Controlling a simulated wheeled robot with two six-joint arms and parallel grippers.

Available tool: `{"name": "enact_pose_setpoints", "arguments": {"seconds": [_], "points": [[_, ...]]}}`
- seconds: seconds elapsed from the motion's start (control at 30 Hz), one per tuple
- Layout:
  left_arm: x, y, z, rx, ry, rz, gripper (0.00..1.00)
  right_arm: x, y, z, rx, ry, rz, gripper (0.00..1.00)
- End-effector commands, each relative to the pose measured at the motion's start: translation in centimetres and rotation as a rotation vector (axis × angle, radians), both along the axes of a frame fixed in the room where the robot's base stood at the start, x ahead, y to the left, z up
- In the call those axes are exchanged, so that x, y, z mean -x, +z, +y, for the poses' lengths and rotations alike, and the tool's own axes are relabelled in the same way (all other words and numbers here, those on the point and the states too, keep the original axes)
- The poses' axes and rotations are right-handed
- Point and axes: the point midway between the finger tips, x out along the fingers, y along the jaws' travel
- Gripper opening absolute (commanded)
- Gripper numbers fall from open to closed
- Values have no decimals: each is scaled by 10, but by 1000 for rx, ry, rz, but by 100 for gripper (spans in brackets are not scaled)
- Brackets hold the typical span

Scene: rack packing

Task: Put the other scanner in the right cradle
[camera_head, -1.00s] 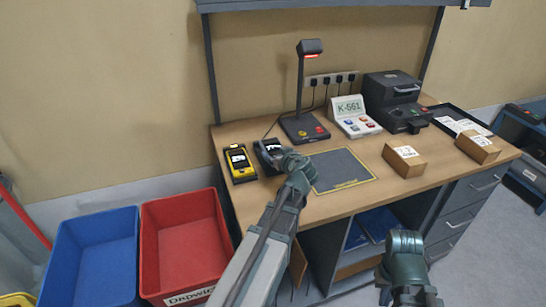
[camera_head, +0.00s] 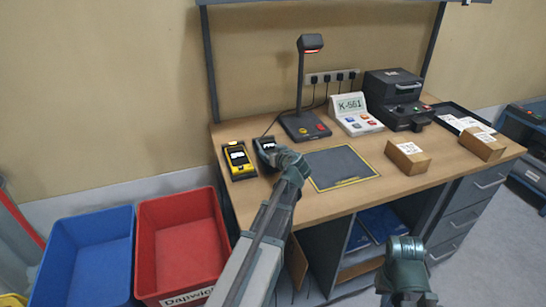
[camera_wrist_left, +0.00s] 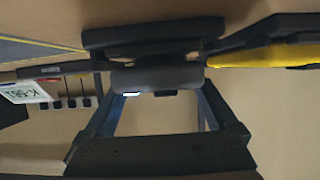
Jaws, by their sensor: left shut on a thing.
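A yellow and black scanner (camera_head: 238,162) with a white screen lies at the left end of the bench; its yellow side shows in the left wrist view (camera_wrist_left: 262,55). Just right of it is a dark scanner (camera_head: 266,145) with a white screen. My left gripper (camera_head: 281,155) is shut on this dark scanner, whose grey body (camera_wrist_left: 158,77) lies between my fingers in the left wrist view. A flat black piece (camera_wrist_left: 150,35) is close against it, seemingly the right cradle. I cannot tell whether the scanner is seated. My right arm is at the lower right; its jaws are not clear.
A yellow-edged dark mat (camera_head: 340,168) lies right of my left gripper. Behind stand a lamp (camera_head: 305,126), a K-561 display (camera_head: 354,113) and a black machine (camera_head: 397,98). Two boxes (camera_head: 407,158) (camera_head: 481,146) sit right. Red (camera_head: 181,197) and blue (camera_head: 83,214) bins stand below left.

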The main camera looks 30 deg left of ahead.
Motion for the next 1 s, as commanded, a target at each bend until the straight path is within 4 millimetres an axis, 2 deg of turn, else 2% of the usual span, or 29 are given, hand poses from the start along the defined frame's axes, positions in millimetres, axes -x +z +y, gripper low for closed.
{"name": "enact_pose_setpoints", "arguments": {"seconds": [0.17, 0.7, 0.73, 0.77, 1.0], "points": [[0, 2, 0, -1, 0, 0, 7, 0, 2, 0, 0, 0, 0, 0], [0, -10, 0, -1, 0, 1, 7, 0, -10, 0, 0, 0, 0, 0], [0, -10, 0, 0, 0, 0, 96, 0, -10, 0, 0, 0, 0, 0], [0, -10, 0, 0, 0, 0, 100, 0, -10, 0, 0, 0, 0, 0], [0, -10, 0, 1, 0, 1, 100, 0, -10, 0, 0, 0, 0, 0]]}}
